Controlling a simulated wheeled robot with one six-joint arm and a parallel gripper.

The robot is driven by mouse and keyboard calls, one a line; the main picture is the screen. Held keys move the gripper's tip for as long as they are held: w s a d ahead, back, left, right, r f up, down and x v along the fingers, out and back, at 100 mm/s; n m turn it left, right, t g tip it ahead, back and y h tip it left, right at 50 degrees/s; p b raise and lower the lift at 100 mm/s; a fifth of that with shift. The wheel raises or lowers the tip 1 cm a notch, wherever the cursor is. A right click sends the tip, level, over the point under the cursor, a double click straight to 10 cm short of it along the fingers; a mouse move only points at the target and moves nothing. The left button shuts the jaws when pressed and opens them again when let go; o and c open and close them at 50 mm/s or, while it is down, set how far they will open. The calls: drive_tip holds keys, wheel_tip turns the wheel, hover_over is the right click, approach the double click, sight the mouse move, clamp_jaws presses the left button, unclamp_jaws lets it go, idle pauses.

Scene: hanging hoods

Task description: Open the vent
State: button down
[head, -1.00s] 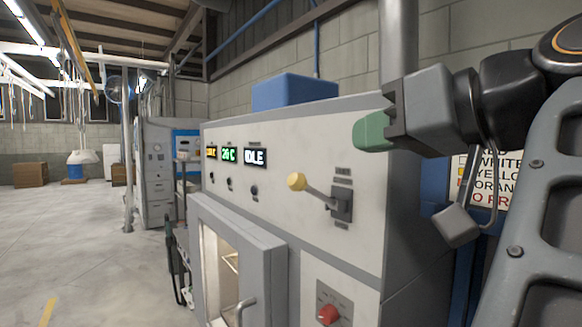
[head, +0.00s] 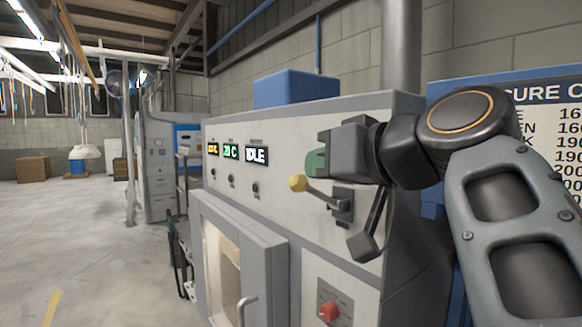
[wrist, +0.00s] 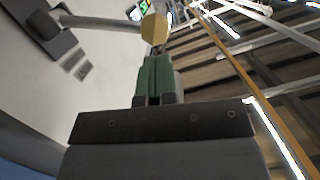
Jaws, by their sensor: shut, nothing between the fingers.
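A lever with a yellow knob (head: 297,182) sticks out from a dark mount (head: 342,206) on the light grey machine front. The lever points left and slightly up. Its label is too small to read, so I cannot confirm it is the vent's. My gripper (head: 314,162) has green fingertips and is shut and empty. It is just above and to the right of the knob in the head view. In the wrist view the knob (wrist: 154,28) shows just beyond the shut fingertips (wrist: 155,75). I cannot tell whether they touch.
The machine has lit displays (head: 255,155) reading IDLE and a temperature, a red rotary knob (head: 328,311), and a grey-framed door (head: 240,265) with a handle at lower left. A blue box (head: 295,88) and a grey pipe (head: 399,45) are on top. The floor at left is open.

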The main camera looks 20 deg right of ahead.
drive_tip(key=shift+w+a+f, duration=0.15)
drive_tip(key=shift+w+f, duration=0.05)
drive_tip(key=shift+f, duration=0.2)
drive_tip(key=shift+s+a+f+n+b, duration=0.1)
drive_tip(key=shift+a+f+n+b, duration=0.25)
drive_tip(key=shift+b, duration=0.4)
drive_tip(key=shift+f+b, duration=0.15)
drive_tip(key=shift+b, duration=0.15)
